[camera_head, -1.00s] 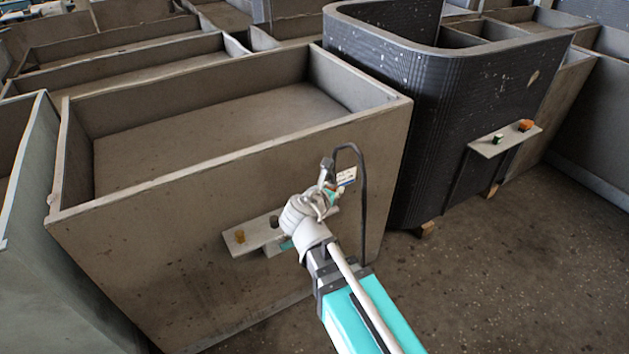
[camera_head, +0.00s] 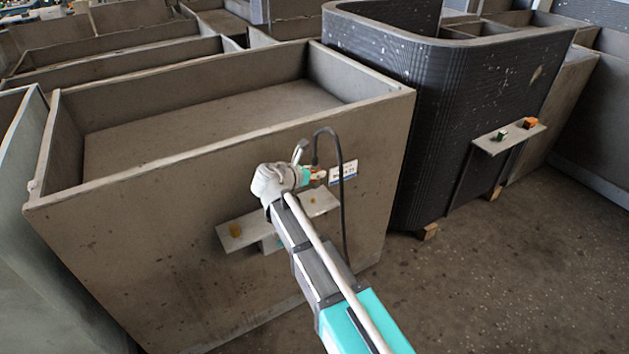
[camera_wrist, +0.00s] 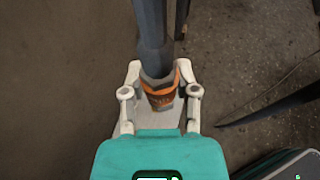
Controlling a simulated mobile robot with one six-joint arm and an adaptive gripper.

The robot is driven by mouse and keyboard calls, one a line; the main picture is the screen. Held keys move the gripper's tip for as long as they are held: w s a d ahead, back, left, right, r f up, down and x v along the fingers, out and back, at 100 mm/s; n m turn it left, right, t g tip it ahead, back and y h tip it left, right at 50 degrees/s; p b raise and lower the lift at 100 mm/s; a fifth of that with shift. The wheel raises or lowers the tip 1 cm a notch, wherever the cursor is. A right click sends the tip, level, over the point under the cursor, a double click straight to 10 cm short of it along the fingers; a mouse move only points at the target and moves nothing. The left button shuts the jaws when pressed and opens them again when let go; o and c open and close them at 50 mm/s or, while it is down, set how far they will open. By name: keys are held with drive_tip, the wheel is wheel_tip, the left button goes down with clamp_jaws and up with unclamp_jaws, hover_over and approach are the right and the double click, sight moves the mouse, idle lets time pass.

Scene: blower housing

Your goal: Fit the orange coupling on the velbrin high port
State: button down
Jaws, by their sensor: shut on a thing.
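The orange coupling (camera_wrist: 160,95) is between the fingers of my gripper (camera_wrist: 160,92) in the wrist view, at the end of a dark grey hose. My gripper is shut on it. In the head view my gripper (camera_head: 316,176) points right, in front of the tan housing's wall and above a small shelf (camera_head: 262,229). A white label plate (camera_head: 343,171) is just right of the gripper; its writing is too small to read. No port can be told apart as the velbrin high port.
A black cable (camera_head: 341,150) loops beside my gripper. A dark ribbed housing (camera_head: 430,110) at right has a shelf with green (camera_head: 503,135) and orange (camera_head: 529,123) pieces. Floor at right is clear.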

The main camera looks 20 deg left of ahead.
sight(313, 182)
drive_tip(key=shift+w+a+f+h+b, duration=0.3)
drive_tip(key=shift+w+a+f, duration=0.25)
drive_tip(key=shift+w, duration=0.05)
drive_tip(key=shift+f, duration=0.15)
drive_tip(key=shift+f+b, duration=2)
drive_tip(key=shift+b, duration=0.1)
drive_tip(key=shift+f+b, duration=1.5)
drive_tip(key=shift+c, duration=1.5)
unclamp_jaws()
drive_tip(key=shift+r, duration=0.15)
